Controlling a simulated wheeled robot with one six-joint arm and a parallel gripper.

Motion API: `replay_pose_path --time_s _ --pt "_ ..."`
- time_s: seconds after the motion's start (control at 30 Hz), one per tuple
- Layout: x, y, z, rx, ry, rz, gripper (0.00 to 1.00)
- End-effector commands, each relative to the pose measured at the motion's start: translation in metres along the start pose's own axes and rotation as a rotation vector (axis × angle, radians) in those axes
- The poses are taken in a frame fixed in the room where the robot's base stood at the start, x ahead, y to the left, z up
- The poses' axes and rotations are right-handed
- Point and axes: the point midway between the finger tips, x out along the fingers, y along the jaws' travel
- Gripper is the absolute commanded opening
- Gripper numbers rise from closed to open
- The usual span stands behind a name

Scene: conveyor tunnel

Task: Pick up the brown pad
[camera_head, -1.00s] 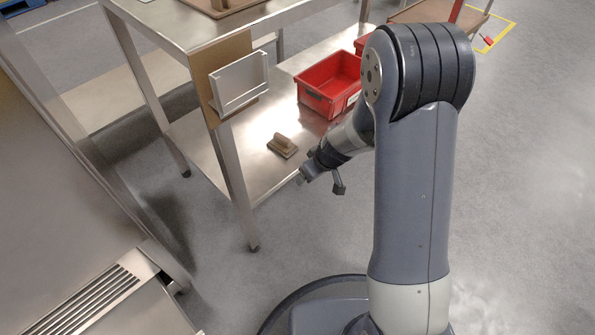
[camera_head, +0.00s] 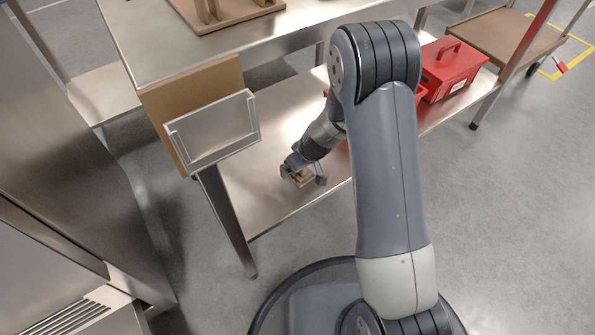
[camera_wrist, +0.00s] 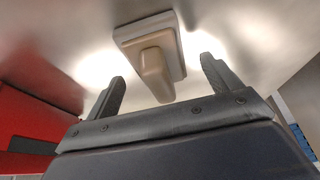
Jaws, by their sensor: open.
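The brown pad (camera_head: 299,178) lies on the lower metal shelf of the table, partly hidden by my gripper in the head view. In the wrist view the pad (camera_wrist: 153,58) shows as a flat tan base with a raised handle on it. My gripper (camera_head: 304,174) is open and close to the pad. In the wrist view its two fingers (camera_wrist: 165,82) stand one on each side of the handle's end, with a gap on both sides. I cannot tell how far they are from the handle in depth.
A red toolbox (camera_head: 452,72) stands further right on the lower shelf (camera_head: 258,212), and a red thing shows in the wrist view (camera_wrist: 32,120). A metal holder (camera_head: 212,130) on a brown board hangs at the table's corner. The upper tabletop (camera_head: 150,40) overhangs the shelf.

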Motion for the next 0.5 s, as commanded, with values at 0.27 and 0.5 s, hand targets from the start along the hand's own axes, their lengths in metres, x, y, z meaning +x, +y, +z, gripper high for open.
replay_pose_path --time_s 0.27,0.5 --pt "0.0168 0.0009 -0.0007 0.001 0.001 0.002 0.85" --pt "0.0166 0.0009 -0.0005 0.001 0.001 0.001 0.71"
